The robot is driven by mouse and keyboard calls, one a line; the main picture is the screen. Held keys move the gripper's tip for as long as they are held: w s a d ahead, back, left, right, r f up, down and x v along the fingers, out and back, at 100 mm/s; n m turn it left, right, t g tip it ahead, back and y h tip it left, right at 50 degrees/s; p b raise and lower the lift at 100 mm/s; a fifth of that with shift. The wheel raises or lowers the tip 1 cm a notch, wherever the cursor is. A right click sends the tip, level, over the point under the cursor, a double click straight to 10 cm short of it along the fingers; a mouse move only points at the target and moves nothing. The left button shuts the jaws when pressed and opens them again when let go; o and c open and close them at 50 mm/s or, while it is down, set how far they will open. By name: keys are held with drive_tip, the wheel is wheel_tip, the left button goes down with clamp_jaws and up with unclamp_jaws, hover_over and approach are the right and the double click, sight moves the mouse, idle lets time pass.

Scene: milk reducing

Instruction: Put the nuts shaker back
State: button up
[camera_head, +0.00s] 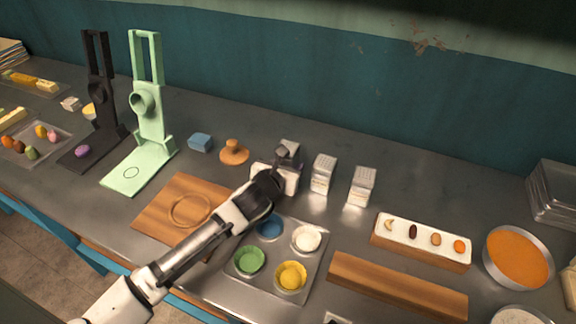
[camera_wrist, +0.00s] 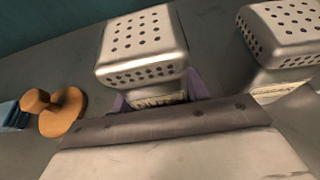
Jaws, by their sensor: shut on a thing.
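My gripper (camera_head: 284,172) is shut on a metal shaker (camera_head: 290,148) with a perforated top. In the wrist view the held shaker (camera_wrist: 143,45) stands upright between the purple finger pads, and most of its label is hidden. Its lower part is hidden behind my gripper, so I cannot tell whether it touches the counter. A second shaker (camera_head: 323,174) stands just to its right, and it also shows in the wrist view (camera_wrist: 285,38). A third shaker (camera_head: 361,186) stands further right. The labels are too small to read.
A wooden press (camera_head: 234,153) and a blue block (camera_head: 200,142) lie left of the held shaker. A tray of coloured bowls (camera_head: 262,288) and a wooden board (camera_head: 165,213) are nearer the front. Bare counter (camera_head: 400,165) lies behind the shakers.

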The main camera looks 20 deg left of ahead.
drive_tip(key=shift+f, duration=0.45)
drive_tip(key=shift+f, duration=0.1)
drive_tip(key=shift+f+b, duration=0.1)
drive_tip(key=shift+b, duration=0.2)
drive_tip(key=o, duration=1.1)
drive_tip(key=shift+c, duration=0.2)
